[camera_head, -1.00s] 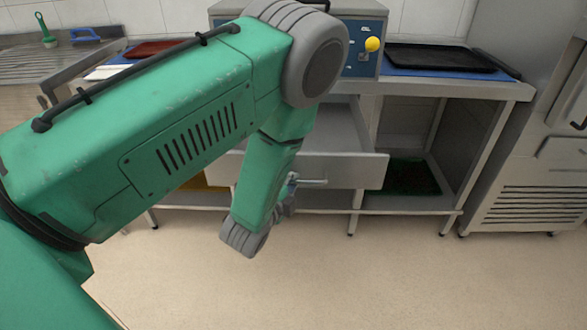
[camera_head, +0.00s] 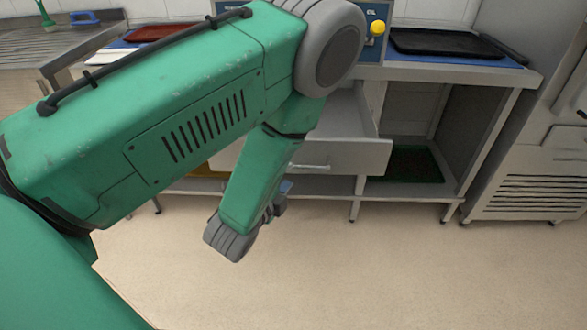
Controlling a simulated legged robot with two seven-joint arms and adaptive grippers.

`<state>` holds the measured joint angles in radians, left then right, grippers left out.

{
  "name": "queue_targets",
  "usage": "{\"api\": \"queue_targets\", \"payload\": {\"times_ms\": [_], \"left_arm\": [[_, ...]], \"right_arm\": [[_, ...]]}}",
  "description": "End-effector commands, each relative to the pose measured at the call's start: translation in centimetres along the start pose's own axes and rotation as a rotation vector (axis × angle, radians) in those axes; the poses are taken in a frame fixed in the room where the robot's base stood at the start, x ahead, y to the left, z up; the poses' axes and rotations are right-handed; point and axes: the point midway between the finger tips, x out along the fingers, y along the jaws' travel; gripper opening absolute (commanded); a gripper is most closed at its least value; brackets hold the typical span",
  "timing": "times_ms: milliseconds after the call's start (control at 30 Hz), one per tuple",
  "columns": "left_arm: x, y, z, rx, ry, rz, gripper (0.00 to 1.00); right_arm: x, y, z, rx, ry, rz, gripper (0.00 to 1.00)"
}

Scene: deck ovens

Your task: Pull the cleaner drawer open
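The cleaner drawer (camera_head: 345,157) is a light grey drawer under the counter, pulled out so that its inside shows. Its bar handle (camera_head: 311,167) is on the drawer front. My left arm covers the drawer's left part. My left gripper (camera_head: 280,201) is just below and left of the handle and looks apart from it. My wrist hides most of the gripper, so its fingers cannot be made out. My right gripper is not in view.
The counter (camera_head: 460,75) carries a black tray (camera_head: 445,42) and a red tray (camera_head: 160,32). A yellow knob (camera_head: 377,28) is on the blue panel. A dark green crate (camera_head: 408,165) is on the lower shelf. The floor in front is clear.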

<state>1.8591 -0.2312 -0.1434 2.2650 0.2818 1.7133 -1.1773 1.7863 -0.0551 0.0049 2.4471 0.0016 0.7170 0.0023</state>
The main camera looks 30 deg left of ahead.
Motion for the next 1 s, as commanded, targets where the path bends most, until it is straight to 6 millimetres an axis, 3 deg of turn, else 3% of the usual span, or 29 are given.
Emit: {"api": "queue_targets", "payload": {"times_ms": [100, 333, 1000], "left_arm": [[-2.7, 0.2, 0.0, 0.001, 0.000, 0.006, 0.33], [-5.9, 0.2, 0.0, 0.000, 0.000, 0.005, 0.33], [-6.6, 0.1, 0.0, -0.001, 0.000, 0.002, 0.33]], "right_arm": [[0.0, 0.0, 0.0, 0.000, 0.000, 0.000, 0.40], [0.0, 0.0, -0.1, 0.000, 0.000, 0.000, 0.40], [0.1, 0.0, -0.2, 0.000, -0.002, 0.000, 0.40]]}}
